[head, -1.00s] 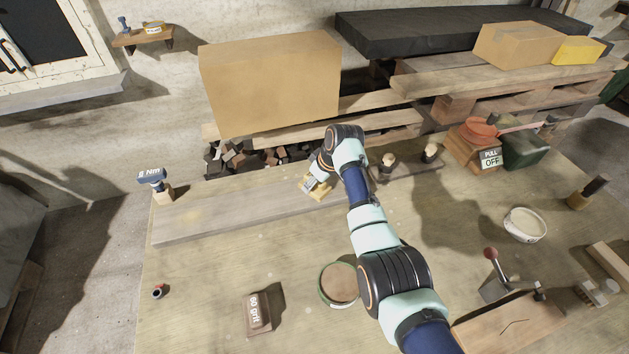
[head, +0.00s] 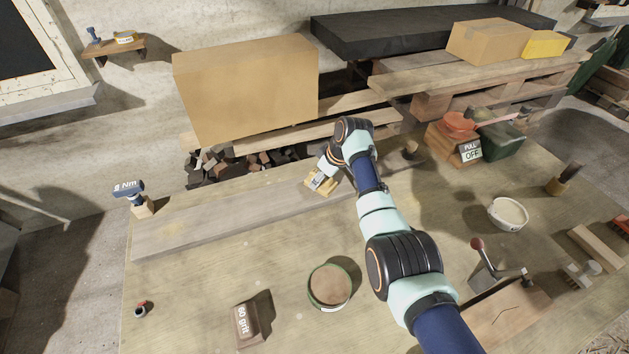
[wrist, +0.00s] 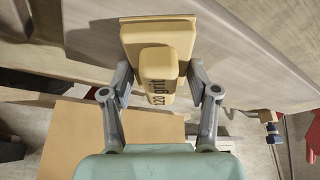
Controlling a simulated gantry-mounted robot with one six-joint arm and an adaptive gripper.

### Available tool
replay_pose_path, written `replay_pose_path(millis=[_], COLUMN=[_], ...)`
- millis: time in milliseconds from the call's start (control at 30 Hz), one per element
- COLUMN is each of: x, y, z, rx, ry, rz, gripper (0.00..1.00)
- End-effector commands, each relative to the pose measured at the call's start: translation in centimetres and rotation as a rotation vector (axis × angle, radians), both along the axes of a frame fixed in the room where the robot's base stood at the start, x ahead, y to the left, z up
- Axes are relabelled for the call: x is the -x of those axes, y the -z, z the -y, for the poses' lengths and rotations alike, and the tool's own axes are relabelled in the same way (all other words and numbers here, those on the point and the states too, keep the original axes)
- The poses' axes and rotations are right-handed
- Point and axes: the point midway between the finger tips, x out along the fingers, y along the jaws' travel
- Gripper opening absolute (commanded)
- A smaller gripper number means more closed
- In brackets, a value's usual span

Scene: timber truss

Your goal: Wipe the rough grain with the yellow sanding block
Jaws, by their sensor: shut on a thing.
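The yellow sanding block (wrist: 160,40), marked "120 grit", is held between the two fingers of my gripper (wrist: 160,88). In the head view the block (head: 320,186) is at the grey timber board (head: 215,220), on its right half. It appears to rest on the board's top, but contact is not clear. My gripper (head: 323,177) is shut on the block's raised handle. The board lies along the back of the bench. My arm hides part of its right end. A distinct rough patch of grain cannot be made out.
A brown "60 grit" block (head: 247,325) and a round tin (head: 331,286) stand in front of the board.

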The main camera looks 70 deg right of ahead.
Motion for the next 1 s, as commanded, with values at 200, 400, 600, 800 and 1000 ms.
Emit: replay_pose_path(millis=[200,400,600,800,1000], x=[0.4,1.9,2.8,2.7,2.0], y=[0.2,0.3,0.0,0.2,-0.1], z=[0.3,1.7,2.5,2.4,1.7], rx=[-0.001,-0.002,-0.002,-0.002,-0.001], ry=[0.000,0.002,0.000,0.000,-0.004], rz=[-0.003,-0.003,-0.003,-0.003,-0.003], gripper=[0.15,0.15,0.15,0.15,0.15])
